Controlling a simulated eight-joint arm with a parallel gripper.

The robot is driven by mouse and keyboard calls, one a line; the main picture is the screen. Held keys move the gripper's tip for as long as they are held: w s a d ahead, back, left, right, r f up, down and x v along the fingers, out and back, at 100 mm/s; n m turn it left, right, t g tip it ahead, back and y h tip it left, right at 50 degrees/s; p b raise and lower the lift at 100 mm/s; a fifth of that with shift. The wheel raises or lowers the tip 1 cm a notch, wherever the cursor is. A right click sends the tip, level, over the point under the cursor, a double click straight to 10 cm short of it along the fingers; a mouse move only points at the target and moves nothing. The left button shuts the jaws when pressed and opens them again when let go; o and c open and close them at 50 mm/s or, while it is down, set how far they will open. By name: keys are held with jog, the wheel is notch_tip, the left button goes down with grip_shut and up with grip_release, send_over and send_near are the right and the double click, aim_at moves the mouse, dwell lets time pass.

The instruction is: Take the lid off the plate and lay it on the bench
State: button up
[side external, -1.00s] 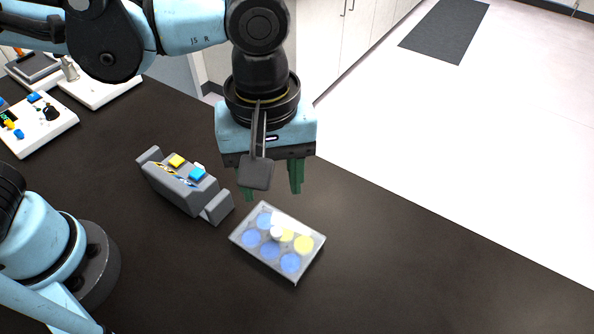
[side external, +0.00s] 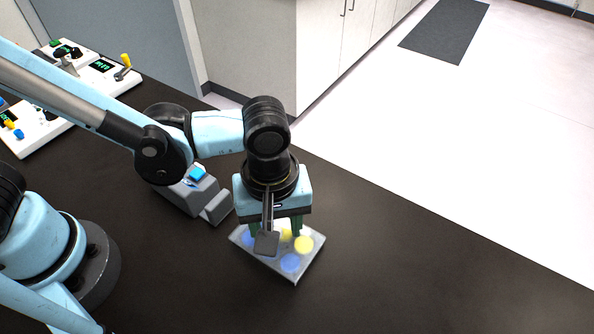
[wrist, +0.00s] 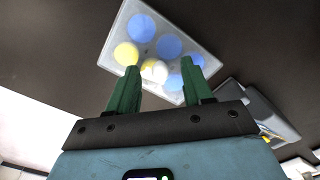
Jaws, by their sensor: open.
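The lidded plate (side external: 312,246) lies flat on the dark bench, with blue and yellow wells showing through its clear lid. In the wrist view the plate (wrist: 117,33) is seen with a round white knob (wrist: 154,71) on its lid. My gripper (side external: 277,228) is low over the plate, pointing down. Its green fingers are apart, and in the wrist view they (wrist: 160,72) stand on either side of the knob. They hold nothing. Whether they touch the lid I cannot tell. My gripper and wrist camera hide part of the plate in the side view.
A grey device (side external: 190,193) with a blue button stands just left of the plate, partly behind my arm. White control panels (side external: 115,78) with knobs and levers are at the back left. The bench (side external: 420,270) right of the plate is clear.

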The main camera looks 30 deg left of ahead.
jog(key=shift+f, duration=0.1)
jog(key=shift+c, duration=0.4)
grip_shut()
